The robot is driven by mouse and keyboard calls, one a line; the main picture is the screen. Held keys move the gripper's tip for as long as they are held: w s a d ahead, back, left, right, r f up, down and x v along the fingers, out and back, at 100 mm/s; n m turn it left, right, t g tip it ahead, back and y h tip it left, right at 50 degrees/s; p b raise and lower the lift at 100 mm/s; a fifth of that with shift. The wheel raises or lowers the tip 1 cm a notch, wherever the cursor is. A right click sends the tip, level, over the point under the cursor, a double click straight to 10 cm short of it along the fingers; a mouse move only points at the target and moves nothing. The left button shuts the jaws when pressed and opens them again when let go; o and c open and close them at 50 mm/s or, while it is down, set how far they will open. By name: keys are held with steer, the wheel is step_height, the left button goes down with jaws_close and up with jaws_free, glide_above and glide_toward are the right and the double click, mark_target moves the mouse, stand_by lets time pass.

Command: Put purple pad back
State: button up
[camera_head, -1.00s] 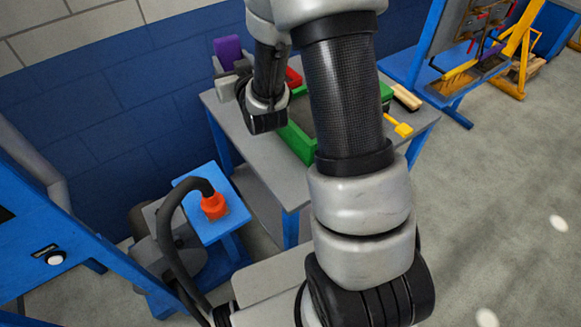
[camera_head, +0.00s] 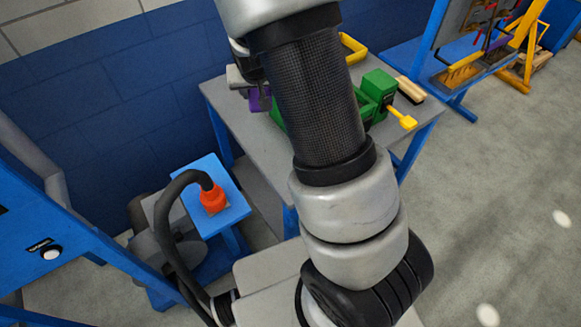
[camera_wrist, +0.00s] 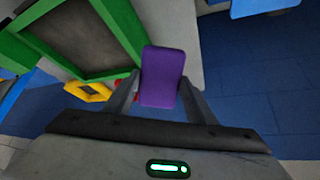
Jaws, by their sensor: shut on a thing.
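The purple pad (camera_wrist: 162,77) stands between the two fingers of my gripper (camera_wrist: 160,92) in the wrist view. The fingers are shut on its sides. In the head view only a small purple part of the pad (camera_head: 261,99) shows, below my grey gripper (camera_head: 243,77) and left of my arm. A green frame (camera_wrist: 97,75) with a dark grey inside lies left of the pad in the wrist view. In the head view my arm hides most of this frame. I cannot tell whether the pad touches anything beneath it.
The grey table (camera_head: 237,112) carries a green block (camera_head: 378,86), a yellow handle (camera_head: 352,47) and a yellow-ended tool (camera_head: 402,118). A blue stand with an orange plug (camera_head: 213,198) is in front. A blue rack with yellow parts (camera_head: 462,72) stands right. Open floor lies right.

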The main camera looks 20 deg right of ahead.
steer(key=shift+s+d+f+m+g, duration=0.3)
steer(key=shift+s+d+g, duration=0.1)
steer(key=shift+s+g, duration=0.3)
steer(key=shift+s+d+f+m+g, duration=0.25)
steer(key=shift+s+d+m+g, duration=0.1)
steer(key=shift+s+g, duration=0.3)
steer(key=s+d+m+g+y, duration=0.2)
steer(key=s+d+g, duration=0.15)
steer(key=s, duration=0.55)
steer(key=f, duration=0.5)
steer(key=f+b, duration=0.1)
steer(key=f, duration=1.1)
steer(key=shift+w+a+f, duration=0.2)
steer(key=shift+a+f, duration=0.05)
steer(key=shift+a, duration=0.15)
steer(key=shift+f, duration=0.1)
steer(key=o, duration=0.9)
steer(key=shift+o, duration=0.2)
step_height(320, 180, up, 12)
